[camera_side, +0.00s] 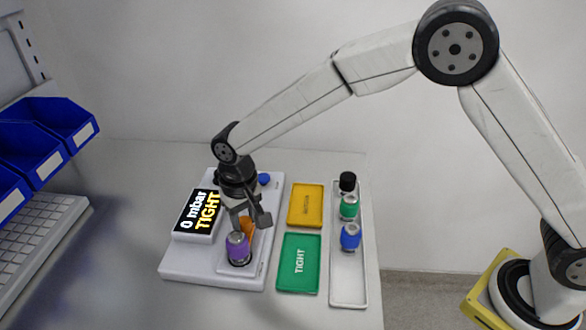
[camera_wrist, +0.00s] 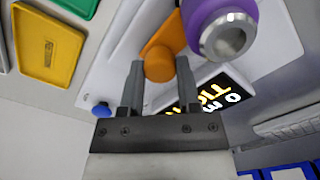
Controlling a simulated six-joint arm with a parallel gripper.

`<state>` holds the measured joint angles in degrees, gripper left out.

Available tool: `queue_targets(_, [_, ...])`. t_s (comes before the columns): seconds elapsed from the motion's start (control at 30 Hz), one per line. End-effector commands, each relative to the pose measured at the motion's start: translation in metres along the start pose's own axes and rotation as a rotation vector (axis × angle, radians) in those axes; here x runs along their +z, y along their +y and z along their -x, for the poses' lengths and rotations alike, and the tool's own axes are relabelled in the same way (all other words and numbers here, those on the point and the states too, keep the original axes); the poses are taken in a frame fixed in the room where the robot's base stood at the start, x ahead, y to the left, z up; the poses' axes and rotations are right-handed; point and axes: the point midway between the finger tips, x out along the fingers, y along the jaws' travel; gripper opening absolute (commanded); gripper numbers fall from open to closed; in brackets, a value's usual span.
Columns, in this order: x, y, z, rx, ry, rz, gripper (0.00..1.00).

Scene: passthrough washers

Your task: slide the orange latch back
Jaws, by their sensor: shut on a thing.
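The orange latch (camera_side: 247,227) is on the white test device (camera_side: 190,264), right behind a purple part with a metal end (camera_side: 238,246). In the wrist view the latch (camera_wrist: 171,34) runs up and right from its round knob, beside the purple part (camera_wrist: 222,22). My gripper (camera_side: 247,216) is low over the device. In the wrist view the two fingers of my gripper (camera_wrist: 160,70) stand on either side of the latch's round end, shut on it. The purple part stands upright in its seat. The screen (camera_side: 198,213) reads "0 mbar TIGHT".
A blue button (camera_side: 264,179) is at the device's back. To the right are a yellow tray (camera_side: 306,205), a green tray marked TIGHT (camera_side: 298,262) and a white rack (camera_side: 348,285) with black, green and blue-ringed parts. Blue bins (camera_side: 45,140) and a keyboard (camera_side: 38,235) are left.

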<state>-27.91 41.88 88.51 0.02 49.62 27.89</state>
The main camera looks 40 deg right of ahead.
Motion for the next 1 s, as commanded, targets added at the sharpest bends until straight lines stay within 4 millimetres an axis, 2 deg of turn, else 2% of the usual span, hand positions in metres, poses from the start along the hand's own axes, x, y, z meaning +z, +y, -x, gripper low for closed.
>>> queue_targets(0.37, [-0.001,0.000,0.001,-0.001,0.002,0.000,0.00])
queue_targets(0.63, [-0.019,0.019,0.001,0.000,0.002,-0.003,0.00])
queue_targets(0.9, [-0.022,0.021,0.001,0.001,0.004,-0.001,0.00])
queue_targets(0.93, [-0.022,0.022,0.001,0.001,0.005,-0.001,0.45])
queue_targets(1.0, [-0.022,0.022,0.001,0.001,0.005,-0.001,0.67])
